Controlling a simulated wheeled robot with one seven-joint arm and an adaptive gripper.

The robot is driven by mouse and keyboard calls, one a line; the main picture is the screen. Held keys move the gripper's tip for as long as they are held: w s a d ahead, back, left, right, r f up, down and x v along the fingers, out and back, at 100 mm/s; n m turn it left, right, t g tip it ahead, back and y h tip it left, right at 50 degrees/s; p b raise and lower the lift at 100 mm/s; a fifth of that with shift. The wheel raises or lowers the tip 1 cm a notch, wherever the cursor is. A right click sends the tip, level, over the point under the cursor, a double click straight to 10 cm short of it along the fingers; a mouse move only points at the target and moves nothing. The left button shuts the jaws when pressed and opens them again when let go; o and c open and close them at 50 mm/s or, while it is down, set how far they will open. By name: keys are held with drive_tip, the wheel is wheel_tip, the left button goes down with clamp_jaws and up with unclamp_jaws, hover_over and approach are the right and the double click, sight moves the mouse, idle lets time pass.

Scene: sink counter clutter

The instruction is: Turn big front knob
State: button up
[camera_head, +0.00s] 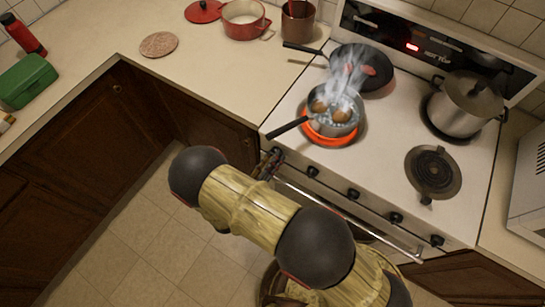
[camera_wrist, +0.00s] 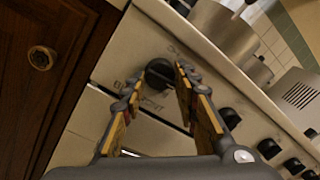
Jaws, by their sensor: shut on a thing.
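The stove's front panel carries a row of black knobs. My gripper (camera_wrist: 157,82) is at the leftmost knob (camera_wrist: 160,73), with one fingertip on each side of it, shut on it. In the head view my gripper (camera_head: 270,163) reaches the left end of the stove front, and my arm hides part of the panel. The other knobs (camera_head: 353,194) sit apart to the right. The front left burner (camera_head: 331,138) glows orange under a steaming pot (camera_head: 333,110) with brown round things in it.
A dark pan (camera_head: 362,69) and a steel lidded pot (camera_head: 465,104) stand on the back burners. The front right burner (camera_head: 433,172) is bare. The oven handle (camera_head: 345,220) runs below the knobs. A wooden cabinet (camera_wrist: 45,75) adjoins on the left.

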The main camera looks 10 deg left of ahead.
drive_tip(key=shift+a, duration=0.1)
drive_tip(key=o, duration=1.2)
drive_tip(key=shift+c, duration=0.2)
drive_tip(key=v, duration=1.2)
drive_tip(key=shift+f, duration=0.15)
